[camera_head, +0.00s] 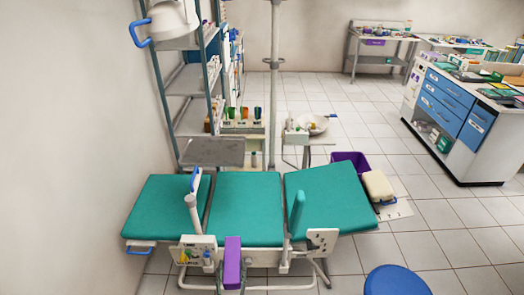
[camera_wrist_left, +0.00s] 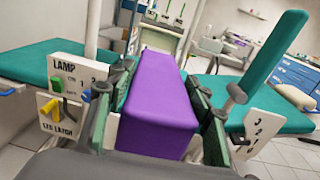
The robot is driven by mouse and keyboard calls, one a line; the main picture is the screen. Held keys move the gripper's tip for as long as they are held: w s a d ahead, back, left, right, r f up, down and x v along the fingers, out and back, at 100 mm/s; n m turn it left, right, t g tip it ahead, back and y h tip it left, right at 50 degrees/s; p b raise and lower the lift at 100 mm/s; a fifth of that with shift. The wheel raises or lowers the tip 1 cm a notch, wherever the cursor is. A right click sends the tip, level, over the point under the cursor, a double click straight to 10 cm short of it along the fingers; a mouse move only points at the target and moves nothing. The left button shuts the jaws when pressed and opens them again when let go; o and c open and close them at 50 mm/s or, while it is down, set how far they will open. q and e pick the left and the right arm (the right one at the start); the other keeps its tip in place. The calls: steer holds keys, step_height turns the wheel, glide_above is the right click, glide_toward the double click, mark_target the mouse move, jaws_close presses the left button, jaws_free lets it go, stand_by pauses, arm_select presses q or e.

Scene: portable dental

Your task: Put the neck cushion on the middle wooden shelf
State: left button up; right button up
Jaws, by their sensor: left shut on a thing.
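A long purple block, which I take to be the neck cushion (camera_head: 233,262), is at the bottom middle of the head view, in front of the teal dental chair (camera_head: 248,208). In the left wrist view the purple cushion (camera_wrist_left: 160,85) points away from me. My left gripper (camera_wrist_left: 160,122) is shut on it, with one finger along each side. In the head view the gripper is mostly hidden by the cushion. My right gripper is not in view. I cannot pick out a wooden shelf; the rack at the back left has grey shelves (camera_head: 186,80).
A white panel marked LAMP (camera_wrist_left: 75,85) stands left of the cushion, close to it. An upright teal pad (camera_head: 297,212) is to its right. A blue stool (camera_head: 396,280) is at the front right. A purple bin (camera_head: 350,160) stands behind the chair.

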arm_select(q)
steer(key=s+a+r+p, duration=0.2)
steer(key=s+a+r, duration=0.2)
steer(key=r, duration=0.5)
steer(key=s+a+r+h+p, duration=0.1)
steer(key=s+a+r+p, duration=0.2)
steer(key=a+r, duration=0.3)
step_height(320, 180, up, 3)
steer(key=shift+s+r+m, duration=0.1)
steer(key=shift+s+m, duration=0.3)
steer(key=shift+s, duration=0.1)
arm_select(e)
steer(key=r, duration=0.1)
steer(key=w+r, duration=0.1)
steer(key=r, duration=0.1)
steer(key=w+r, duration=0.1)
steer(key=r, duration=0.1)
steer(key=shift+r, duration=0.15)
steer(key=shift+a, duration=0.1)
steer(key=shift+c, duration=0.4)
